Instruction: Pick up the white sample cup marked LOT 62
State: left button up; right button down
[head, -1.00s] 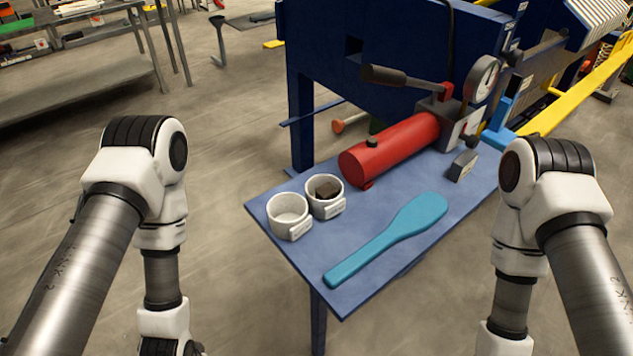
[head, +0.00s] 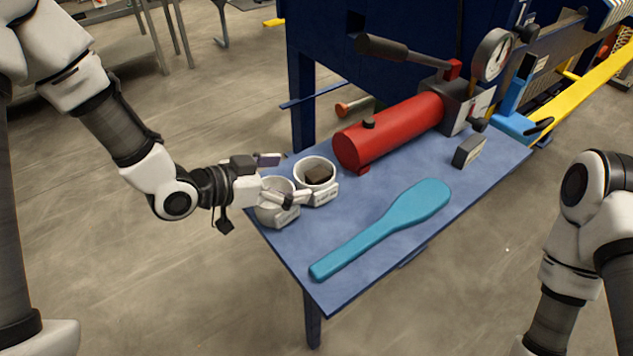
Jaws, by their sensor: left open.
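Two white cups with small labels stand side by side at the left end of the blue table; the lettering is too small to read, so I cannot tell which is LOT 62. The near-left cup (head: 276,214) is partly hidden by my left gripper (head: 280,178). The other cup (head: 316,178), just right and behind, holds a dark brown lump. My left gripper is open, reaching in from the left, with its fingers around or just over the near-left cup; I cannot tell whether they touch it. My right gripper is out of view; only its arm shows at the right.
A teal paddle (head: 385,229) lies across the front of the blue table (head: 440,245). A red cylinder pump (head: 390,130) with a lever and gauge stands behind the cups. A small dark grey block (head: 468,151) sits to the right. The floor left of the table is clear.

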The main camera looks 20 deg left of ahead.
aim_at(314, 173)
pick_arm(q)
jog(key=x, duration=0.4)
jog(key=shift+w+d+f, duration=0.1)
jog(key=shift+w+f, duration=0.05)
jog(key=shift+w, duration=0.1)
jog(key=shift+s, duration=0.15)
jog(key=shift+c, duration=1.1)
jog(key=c, duration=0.8)
